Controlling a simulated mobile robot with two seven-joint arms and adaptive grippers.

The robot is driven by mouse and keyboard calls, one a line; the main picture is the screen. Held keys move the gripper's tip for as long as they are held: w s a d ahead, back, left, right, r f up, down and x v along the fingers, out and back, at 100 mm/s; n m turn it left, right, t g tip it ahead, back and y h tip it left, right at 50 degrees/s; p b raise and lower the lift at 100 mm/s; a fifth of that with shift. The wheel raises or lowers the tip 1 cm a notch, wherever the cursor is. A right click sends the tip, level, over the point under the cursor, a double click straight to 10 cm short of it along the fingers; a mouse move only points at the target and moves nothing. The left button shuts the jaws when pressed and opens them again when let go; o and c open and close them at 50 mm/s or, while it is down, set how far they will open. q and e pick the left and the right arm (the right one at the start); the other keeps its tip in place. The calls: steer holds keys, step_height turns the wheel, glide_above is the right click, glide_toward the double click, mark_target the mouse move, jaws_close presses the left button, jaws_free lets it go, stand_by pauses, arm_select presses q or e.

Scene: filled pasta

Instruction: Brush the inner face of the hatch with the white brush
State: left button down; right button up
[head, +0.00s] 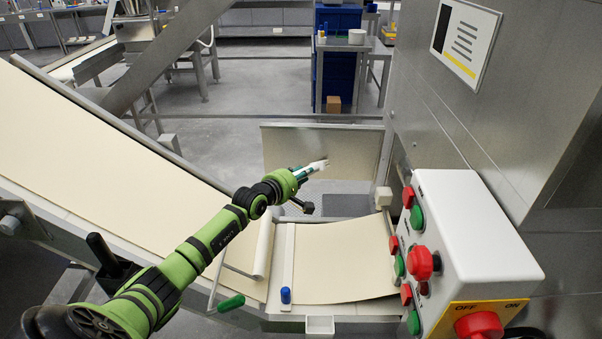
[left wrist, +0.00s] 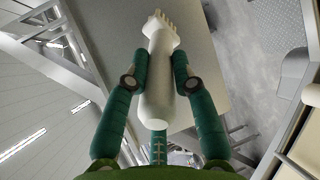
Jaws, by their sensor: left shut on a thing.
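The hatch (head: 350,148) stands open in the middle of the head view, its beige inner face showing inside a metal edge. My left gripper (head: 302,173) is in front of the hatch's lower part, shut on the white brush (head: 318,165). In the left wrist view the teal fingers (left wrist: 157,82) clasp the brush handle (left wrist: 157,100) from both sides, with the bristles (left wrist: 158,20) pointing away from me. A flat grey-beige surface lies behind the brush there. I cannot tell whether the bristles touch the hatch. My right gripper is not in view.
A control box (head: 468,235) with red and green buttons stands at the right, close to the hatch. A beige conveyor belt (head: 120,165) runs down from the left. A white roller (head: 264,248) and a small blue knob (head: 285,295) are below my gripper.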

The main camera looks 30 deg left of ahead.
arm_select(q)
steer(key=s+a+b, duration=0.3)
steer(key=a+b, duration=0.1)
steer(key=a, duration=0.2)
steer(key=shift+s+a+r, duration=0.15)
steer(key=shift+s+a, duration=0.05)
steer(key=shift+s, duration=0.1)
stand_by(0.4)
steer(key=s+d+p, duration=0.3)
steer(key=s+p, duration=0.2)
steer(key=p, duration=0.3)
steer(key=shift+s, duration=0.15)
stand_by(0.3)
